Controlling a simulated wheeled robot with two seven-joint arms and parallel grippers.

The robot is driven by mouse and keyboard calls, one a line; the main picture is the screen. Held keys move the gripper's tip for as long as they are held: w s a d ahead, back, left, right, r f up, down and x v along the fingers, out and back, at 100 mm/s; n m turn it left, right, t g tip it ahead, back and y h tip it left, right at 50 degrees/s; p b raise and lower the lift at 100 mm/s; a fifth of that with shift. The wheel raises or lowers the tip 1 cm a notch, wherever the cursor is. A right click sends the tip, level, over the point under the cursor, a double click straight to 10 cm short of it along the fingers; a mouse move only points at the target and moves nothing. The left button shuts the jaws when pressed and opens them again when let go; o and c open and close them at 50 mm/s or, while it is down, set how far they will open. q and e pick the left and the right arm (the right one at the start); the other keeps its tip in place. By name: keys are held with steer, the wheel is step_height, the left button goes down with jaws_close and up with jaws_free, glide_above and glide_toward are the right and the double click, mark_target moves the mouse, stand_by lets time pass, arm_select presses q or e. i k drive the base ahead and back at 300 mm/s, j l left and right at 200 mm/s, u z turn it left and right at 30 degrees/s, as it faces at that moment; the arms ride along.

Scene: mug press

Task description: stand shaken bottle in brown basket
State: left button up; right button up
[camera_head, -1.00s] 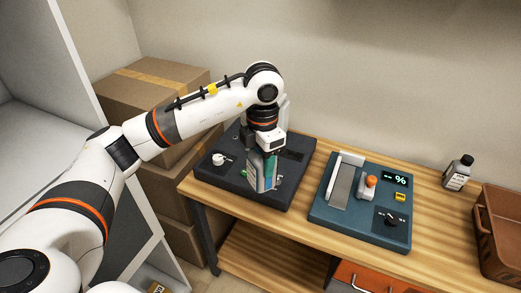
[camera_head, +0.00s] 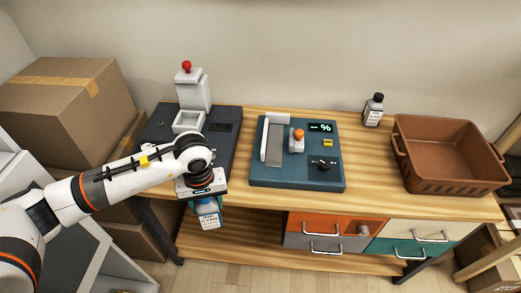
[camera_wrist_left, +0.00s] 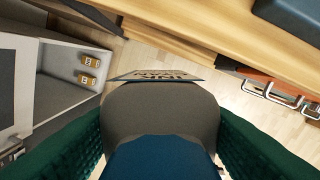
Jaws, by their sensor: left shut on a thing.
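A grey bottle with a blue part and a white label reading like "INK CYAN" (camera_head: 208,218) is held in my left gripper (camera_head: 207,204), in front of the table's front edge. In the left wrist view the bottle (camera_wrist_left: 160,118) sits between both green finger pads, its blue end nearest the camera. The gripper is shut on it. The brown basket (camera_head: 455,187) stands at the table's right end, well to the right of the gripper. Its visible inside looks empty. My right gripper is not in view.
A dark bottle with a white label (camera_head: 373,110) stands left of the basket. A blue-green panel with a % display (camera_head: 297,178) lies mid-table. A dark base with a grey press and red knob (camera_head: 192,95) stands at left. Drawers (camera_head: 335,226) are below.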

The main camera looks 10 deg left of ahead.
mark_target(436, 170)
steer(key=l, duration=0.7)
steer(key=l+z, duration=0.15)
steer(key=l, duration=0.55)
steer(key=i+l, duration=0.1)
steer(key=l, duration=0.6)
steer(key=i+l+z, duration=0.1)
steer(key=l, duration=0.6)
steer(key=i+l+z, duration=0.1)
steer(key=l, duration=0.6)
